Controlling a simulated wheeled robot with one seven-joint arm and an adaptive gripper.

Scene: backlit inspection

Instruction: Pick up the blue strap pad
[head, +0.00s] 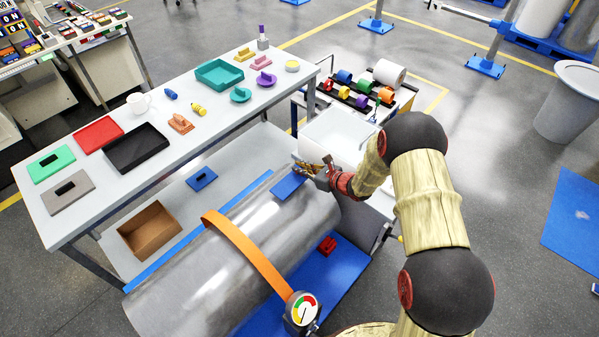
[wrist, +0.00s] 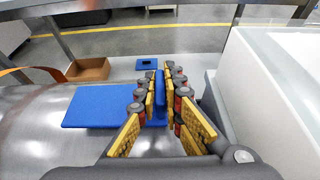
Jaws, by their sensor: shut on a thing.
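The blue strap pad (head: 286,188) is a flat blue rectangle over the right end of the silver drum in the head view. In the wrist view its flat part (wrist: 95,107) extends left of my fingers, and an upright blue strip (wrist: 160,97) stands between them. My gripper (head: 312,171) is at the pad's right end. In the wrist view my gripper's (wrist: 160,100) yellow-padded fingers are closed on the upright strip from both sides. I cannot tell whether the pad touches the drum. Part of it is hidden behind the fingers.
The silver drum (head: 190,289) carries an orange strap (head: 245,246) with a round gauge (head: 302,310). A white bin (head: 335,132) stands close beside my gripper. A cardboard box (head: 150,229) and a small blue plate (head: 202,179) lie on the lower shelf behind the drum.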

